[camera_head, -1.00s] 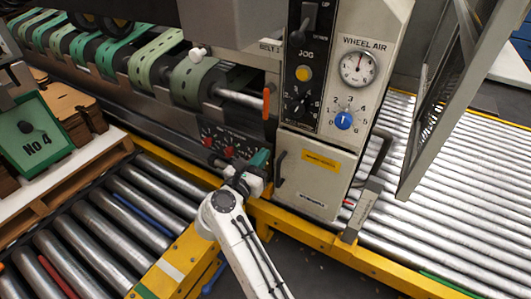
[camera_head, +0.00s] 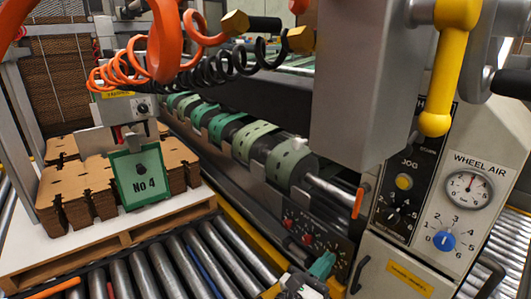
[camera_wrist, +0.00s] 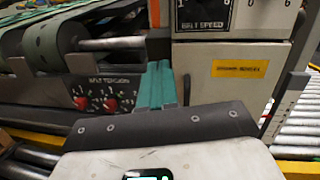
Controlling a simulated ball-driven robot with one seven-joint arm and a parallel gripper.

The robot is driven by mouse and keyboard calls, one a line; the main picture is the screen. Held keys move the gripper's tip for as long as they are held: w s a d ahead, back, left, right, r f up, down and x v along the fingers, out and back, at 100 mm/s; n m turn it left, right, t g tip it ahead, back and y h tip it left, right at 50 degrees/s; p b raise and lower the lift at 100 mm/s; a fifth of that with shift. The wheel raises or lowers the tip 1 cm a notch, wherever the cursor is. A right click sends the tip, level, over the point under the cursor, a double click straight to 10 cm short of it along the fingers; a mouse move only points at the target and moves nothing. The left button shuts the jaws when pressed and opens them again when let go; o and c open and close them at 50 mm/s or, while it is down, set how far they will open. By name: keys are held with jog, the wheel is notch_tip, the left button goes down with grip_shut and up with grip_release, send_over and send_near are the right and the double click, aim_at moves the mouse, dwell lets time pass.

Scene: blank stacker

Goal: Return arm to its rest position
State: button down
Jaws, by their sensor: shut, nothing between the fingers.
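My gripper (camera_head: 322,265) shows at the bottom of the head view as teal fingers, with only a little of my white arm below it. In that view it overlaps the lower right of the belt tension panel (camera_head: 301,232). In the wrist view my gripper (camera_wrist: 157,84) points away from the camera, its teal fingers together and empty. There it appears between the red-knobbed belt tension panel (camera_wrist: 98,98) and the pale control cabinet (camera_wrist: 225,90). I cannot tell the gap to either. Most of my arm is out of view.
A pallet (camera_head: 150,232) with stacked cardboard blanks (camera_head: 90,197) and a green "No 4" sign (camera_head: 139,177) stands at left, beside rollers (camera_head: 190,265). Orange coiled hoses (camera_head: 165,45) hang above. A yellow handle (camera_head: 436,95) and the JOG and WHEEL AIR controls are at right.

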notch_tip(320, 180, up, 5)
jog(key=n+t+y, duration=0.6)
jog(key=n+t, duration=0.2)
jog(key=n, duration=0.4)
jog(key=s+f+n+g+y, duration=0.55)
jog(key=f+n+y, duration=0.2)
jog(key=n, duration=0.65)
jog(key=s+f+n+g+y, duration=0.4)
jog(key=s+f+n+y, duration=0.3)
jog(key=n, duration=0.6)
jog(key=s+d+f+n+g+h, duration=0.1)
jog(key=s+d+f+g+h, duration=0.2)
jog(key=s, duration=0.4)
jog(key=s+d+f+n+g+h, duration=0.1)
jog(key=s+d+f+n+g, duration=0.1)
jog(key=s+d+f+g, duration=0.3)
jog(key=s+d+f+n+g+h, duration=0.1)
jog(key=s+d+f+g+h, duration=0.15)
jog(key=s, duration=0.55)
jog(key=s+d+r+p, duration=0.1)
jog(key=s+d+r, duration=0.15)
jog(key=s, duration=0.25)
notch_tip(320, 180, up, 18)
jog(key=p, duration=1.8)
jog(key=shift+w+a+g, duration=0.3)
jog(key=shift+a+g, duration=0.05)
jog(key=shift+g, duration=0.05)
